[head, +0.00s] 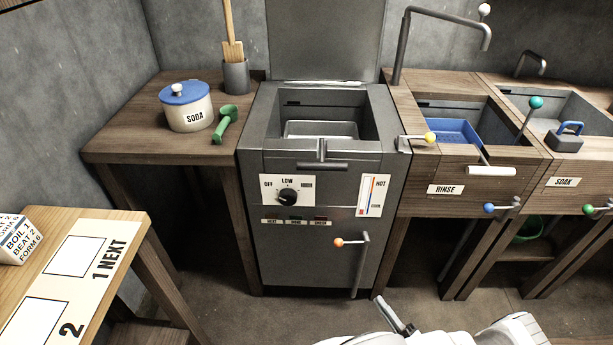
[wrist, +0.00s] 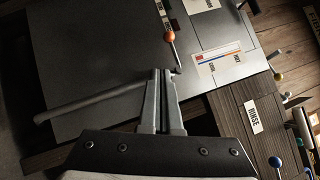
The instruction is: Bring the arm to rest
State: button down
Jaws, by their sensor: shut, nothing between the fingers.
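My gripper (head: 384,303) shows at the bottom of the head view, low in front of the grey boiler (head: 310,239), with part of my white arm behind it. In the wrist view its fingers (wrist: 163,76) are together with nothing between them, and the boiler's dark front fills much of the picture beyond. The orange-knobbed handle (head: 338,242) on the boiler front stands above the gripper in the head view. Its orange knob (wrist: 169,37) shows just beyond the fingertips in the wrist view. I cannot tell the exact gap.
The boiler lid (head: 325,38) stands open. A soda jar (head: 187,108) and green scoop (head: 225,124) are on the left counter. Rinse (head: 458,133) and soak (head: 590,112) basins are at the right. A light wooden table (head: 112,228) with a block (head: 18,240) is at the lower left.

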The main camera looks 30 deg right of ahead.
jog(key=shift+r, duration=0.1)
jog(key=w+a+r+n+g+y, duration=0.25)
jog(key=w+r+n+g, duration=0.35)
jog(key=r, duration=0.5)
jog(key=w+a+r+n+g+y, duration=0.25)
jog(key=a+r+n+g, duration=0.35)
jog(key=r, duration=0.5)
jog(key=w+a+r+n+g+y, duration=0.1)
jog(key=w+r+n+g, duration=0.35)
jog(key=r+g, duration=0.5)
jog(key=s+a+r+n+t+h, duration=0.1)
jog(key=a+r+n+t+h, duration=0.15)
jog(key=a+r, duration=0.5)
jog(key=s+a+r+n+t+h, duration=0.15)
jog(key=a+r+h, duration=0.3)
jog(key=r, duration=0.55)
jog(key=s+a+r+t, duration=0.3)
jog(key=s+a, duration=0.3)
jog(key=s, duration=0.2)
notch_tip(320, 180, up, 20)
jog(key=p, duration=2)
jog(key=shift+w+d+r+g+p, duration=0.15)
jog(key=shift+d+g+p, duration=0.05)
jog(key=shift+g+p, duration=0.15)
